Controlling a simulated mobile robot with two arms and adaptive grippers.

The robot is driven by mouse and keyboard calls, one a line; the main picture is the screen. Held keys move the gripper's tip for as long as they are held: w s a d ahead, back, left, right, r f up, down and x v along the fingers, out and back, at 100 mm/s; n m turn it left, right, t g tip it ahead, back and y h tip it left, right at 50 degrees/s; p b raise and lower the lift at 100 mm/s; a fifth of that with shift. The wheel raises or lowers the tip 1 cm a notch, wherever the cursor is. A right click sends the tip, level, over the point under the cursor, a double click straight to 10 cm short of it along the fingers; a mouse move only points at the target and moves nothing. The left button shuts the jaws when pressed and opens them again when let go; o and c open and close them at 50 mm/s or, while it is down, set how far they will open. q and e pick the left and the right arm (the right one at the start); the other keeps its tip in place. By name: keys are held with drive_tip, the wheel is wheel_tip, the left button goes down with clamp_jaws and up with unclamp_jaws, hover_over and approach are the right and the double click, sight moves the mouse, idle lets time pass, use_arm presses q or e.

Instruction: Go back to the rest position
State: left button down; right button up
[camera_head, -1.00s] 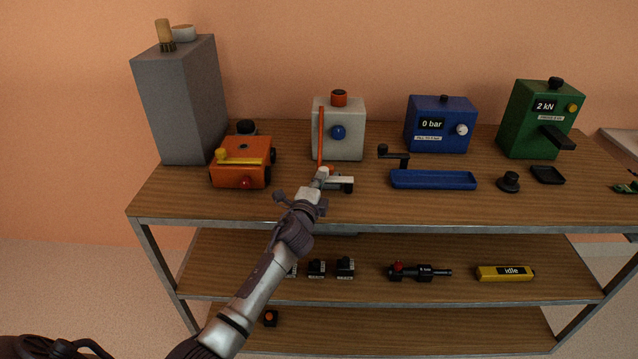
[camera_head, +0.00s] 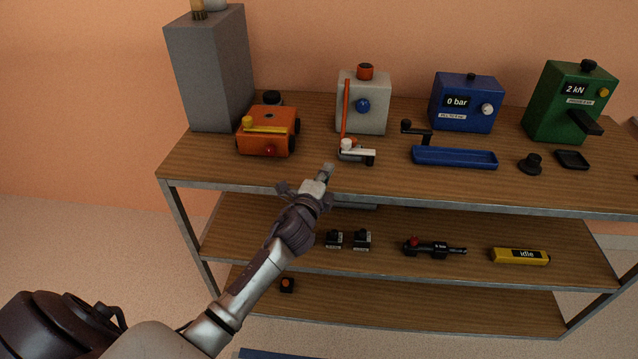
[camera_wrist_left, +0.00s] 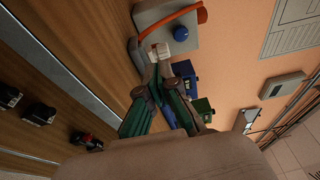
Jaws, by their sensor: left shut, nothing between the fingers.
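My left gripper (camera_head: 328,170) is shut and empty in the head view. It is in front of the shelf's top board, and its tip overlaps the front edge in the picture. It also shows in the left wrist view (camera_wrist_left: 158,72), with its fingertips together. A small white-and-black crank piece (camera_head: 356,152) lies on the top board just beyond the tip, apart from it in the head view. My right gripper is in neither current view.
On the top board (camera_head: 300,180) stand an orange device (camera_head: 266,132), a white box (camera_head: 374,118) with a red lever, a blue box (camera_head: 464,115), a green box (camera_head: 565,105) and a blue tray (camera_head: 455,157). Small parts lie on the middle shelf (camera_head: 400,270). The floor at left is clear.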

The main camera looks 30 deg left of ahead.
use_arm(q)
drive_tip(key=s, duration=0.4)
drive_tip(key=s+d+f+n+g+h, duration=0.1)
drive_tip(key=s+f+n+g, duration=0.3)
drive_tip(key=f, duration=0.8)
drive_tip(key=s+d+f+g, duration=0.1)
drive_tip(key=s+f+g, duration=0.1)
drive_tip(key=s+f, duration=0.75)
drive_tip(key=s+d+f+n+g+h, duration=0.1)
drive_tip(key=s+f+n+g, duration=0.2)
drive_tip(key=f, duration=1.2)
drive_tip(key=s+d+f+n+g, duration=0.2)
drive_tip(key=s+f, duration=0.4)
drive_tip(key=s, duration=0.6)
drive_tip(key=s+d+f+n+g, duration=0.2)
drive_tip(key=s+f, duration=0.4)
drive_tip(key=s, duration=0.6)
drive_tip(key=s+d+f+n+g, duration=0.1)
drive_tip(key=s+f, duration=0.5)
drive_tip(key=s, duration=0.6)
drive_tip(key=n+g, duration=0.1)
drive_tip(key=g, duration=0.1)
drive_tip(key=shift+s+d+f+n+g+h, duration=0.2)
drive_tip(key=shift+d+n+g+h, duration=0.2)
use_arm(e)
drive_tip(key=shift+a+f, duration=0.1)
drive_tip(key=shift+f, duration=0.05)
drive_tip(key=shift+a, duration=0.1)
